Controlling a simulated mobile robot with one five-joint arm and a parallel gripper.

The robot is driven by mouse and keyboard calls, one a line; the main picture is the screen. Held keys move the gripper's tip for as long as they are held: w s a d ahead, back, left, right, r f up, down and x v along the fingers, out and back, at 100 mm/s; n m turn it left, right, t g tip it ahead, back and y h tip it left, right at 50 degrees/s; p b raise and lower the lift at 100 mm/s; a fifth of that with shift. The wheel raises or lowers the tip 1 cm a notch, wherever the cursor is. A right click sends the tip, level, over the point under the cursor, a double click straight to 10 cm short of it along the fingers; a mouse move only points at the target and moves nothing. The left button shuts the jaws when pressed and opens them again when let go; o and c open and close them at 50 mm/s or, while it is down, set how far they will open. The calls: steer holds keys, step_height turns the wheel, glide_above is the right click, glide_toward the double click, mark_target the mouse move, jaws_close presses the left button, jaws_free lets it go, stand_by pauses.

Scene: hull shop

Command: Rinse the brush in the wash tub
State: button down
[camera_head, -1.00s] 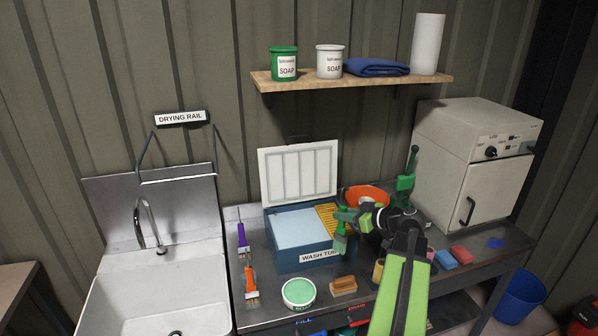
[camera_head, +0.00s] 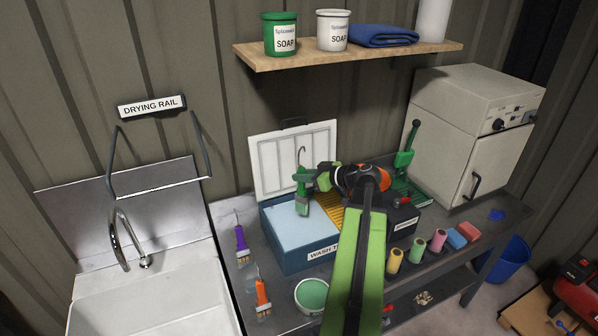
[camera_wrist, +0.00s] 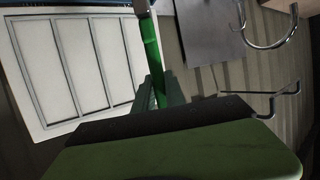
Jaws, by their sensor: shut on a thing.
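The blue wash tub (camera_head: 283,254) stands on the bench with its pale lid (camera_head: 266,165) raised. Light blue liquid (camera_head: 290,226) fills its left part, with a yellow grid (camera_head: 330,216) to the right. My gripper (camera_head: 309,179) is shut on a green-handled brush (camera_head: 303,201), held roughly upright over the liquid, a wire hook at its top. I cannot tell whether its lower end touches the liquid. In the wrist view the green handle (camera_wrist: 150,46) runs up from my gripper (camera_wrist: 158,95), beside the lid (camera_wrist: 80,60).
A green tub (camera_head: 312,296) sits in front. Several coloured rollers (camera_head: 417,249) stand right of my arm. The sink (camera_head: 140,306) and drying rail (camera_head: 160,187) are at left.

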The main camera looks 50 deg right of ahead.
mark_target(307, 208)
steer(key=shift+s+d+f+b, duration=0.1)
steer(key=shift+f+b, duration=3.55)
steer(key=shift+s+d+f+b, duration=0.1)
steer(key=shift+f+b, duration=3.5)
steer(key=shift+f, duration=0.05)
steer(key=shift+r, duration=0.15)
step_height(307, 208, up, 12)
steer(key=p, duration=1.2)
steer(key=shift+r+p, duration=0.15)
steer(key=shift+p, duration=0.15)
steer(key=shift+r, duration=0.1)
